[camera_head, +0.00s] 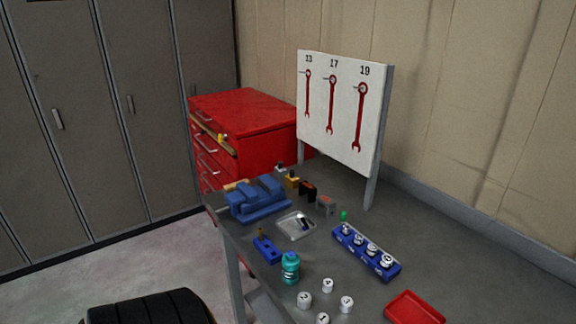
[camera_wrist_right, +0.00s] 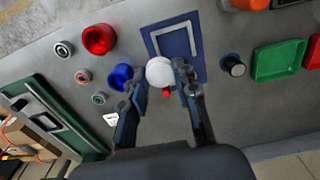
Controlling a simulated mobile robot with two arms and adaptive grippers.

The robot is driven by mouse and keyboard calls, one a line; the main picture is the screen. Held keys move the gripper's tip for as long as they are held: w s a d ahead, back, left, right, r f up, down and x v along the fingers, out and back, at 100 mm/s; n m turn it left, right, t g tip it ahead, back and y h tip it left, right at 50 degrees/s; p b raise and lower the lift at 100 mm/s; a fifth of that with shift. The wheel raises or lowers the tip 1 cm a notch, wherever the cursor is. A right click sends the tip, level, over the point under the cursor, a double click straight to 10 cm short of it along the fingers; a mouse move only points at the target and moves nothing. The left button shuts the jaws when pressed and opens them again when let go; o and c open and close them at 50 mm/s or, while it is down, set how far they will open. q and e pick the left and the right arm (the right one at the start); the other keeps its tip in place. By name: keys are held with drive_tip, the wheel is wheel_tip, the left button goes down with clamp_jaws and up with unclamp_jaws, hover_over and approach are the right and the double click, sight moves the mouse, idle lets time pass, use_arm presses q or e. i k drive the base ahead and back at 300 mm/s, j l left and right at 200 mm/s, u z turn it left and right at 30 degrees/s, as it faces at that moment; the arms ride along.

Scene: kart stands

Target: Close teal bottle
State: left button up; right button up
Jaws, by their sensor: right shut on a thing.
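The teal bottle (camera_head: 290,270) stands upright near the front edge of the grey workbench in the head view. The picture is too small to tell whether its top is open or capped. A small green piece (camera_head: 344,215) stands farther back, behind the blue socket rack; I cannot tell what it is. My right gripper (camera_wrist_right: 167,88) shows only in its wrist view, shut on a white round thing (camera_wrist_right: 159,71) with a small red part beside it. The teal bottle cannot be made out in that view. My left gripper is not in view.
The blue rack (camera_head: 366,250) holds several sockets, and loose white-topped sockets (camera_head: 346,303) stand right of the bottle. A red tray (camera_head: 414,308), metal tray (camera_head: 296,225) and blue vise (camera_head: 258,200) are around. The wrist view shows a blue mat (camera_wrist_right: 178,42) and green tray (camera_wrist_right: 279,60).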

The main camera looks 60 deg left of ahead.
sight(290, 260)
drive_tip(key=j+u, duration=0.1)
drive_tip(key=u, duration=1.1)
drive_tip(key=i+j, duration=0.1)
drive_tip(key=j, duration=0.75)
